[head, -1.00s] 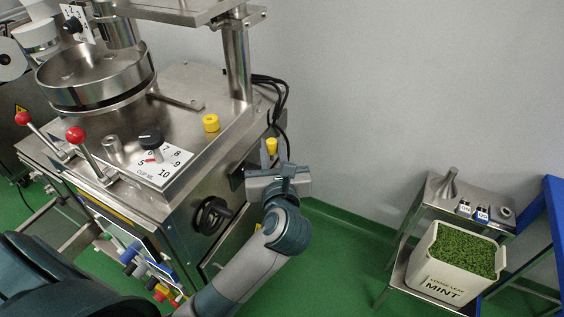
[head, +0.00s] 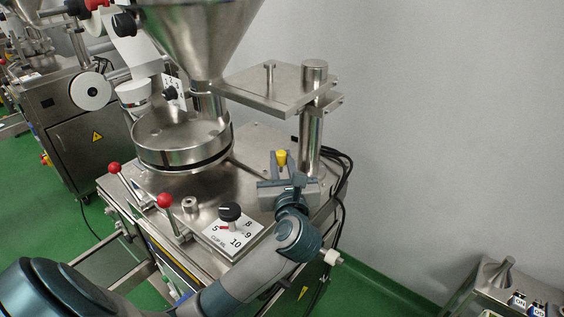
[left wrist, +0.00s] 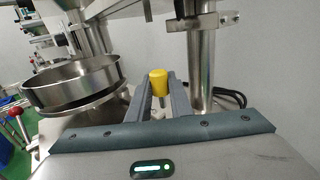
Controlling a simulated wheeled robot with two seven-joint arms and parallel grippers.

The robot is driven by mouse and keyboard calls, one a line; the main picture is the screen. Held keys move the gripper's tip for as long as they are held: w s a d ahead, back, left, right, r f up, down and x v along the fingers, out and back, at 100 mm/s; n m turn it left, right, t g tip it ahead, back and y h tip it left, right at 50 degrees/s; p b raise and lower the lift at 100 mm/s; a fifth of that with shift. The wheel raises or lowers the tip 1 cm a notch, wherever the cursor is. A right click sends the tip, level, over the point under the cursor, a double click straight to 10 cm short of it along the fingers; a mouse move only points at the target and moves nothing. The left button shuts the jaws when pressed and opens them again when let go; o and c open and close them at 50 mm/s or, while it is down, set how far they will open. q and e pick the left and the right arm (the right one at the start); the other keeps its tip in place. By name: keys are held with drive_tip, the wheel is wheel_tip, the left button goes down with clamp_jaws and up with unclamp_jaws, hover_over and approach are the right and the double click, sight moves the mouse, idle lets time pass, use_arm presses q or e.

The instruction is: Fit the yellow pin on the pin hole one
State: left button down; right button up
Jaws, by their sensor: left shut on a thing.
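The yellow pin (head: 282,157) stands upright between the fingertips of my left gripper (head: 283,170), which is shut on it. In the left wrist view the yellow pin (left wrist: 158,78) shows its yellow cap and a silver shank below, between the two grey fingers. The gripper is in front of the bare upright post (head: 311,135), above the right part of the steel machine top (head: 245,150). I cannot make out pin hole one. The part of the machine top behind my gripper is hidden. My right gripper is not in view.
A large steel funnel (head: 200,35) and an upper plate (head: 270,90) are above the machine top. A round steel bowl (head: 175,145), red-tipped levers (head: 165,200) and a black dial knob (head: 230,211) lie to the left. Black cables (head: 340,165) hang behind.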

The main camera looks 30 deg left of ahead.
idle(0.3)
use_arm(q)
drive_tip(key=shift+f+b, duration=2)
drive_tip(key=shift+f, duration=0.95)
drive_tip(key=shift+f, duration=0.15)
idle(0.4)
drive_tip(key=shift+f+b, duration=1.45)
drive_tip(key=shift+f, duration=0.45)
drive_tip(key=c, duration=1.5)
unclamp_jaws()
drive_tip(key=shift+s, duration=0.1)
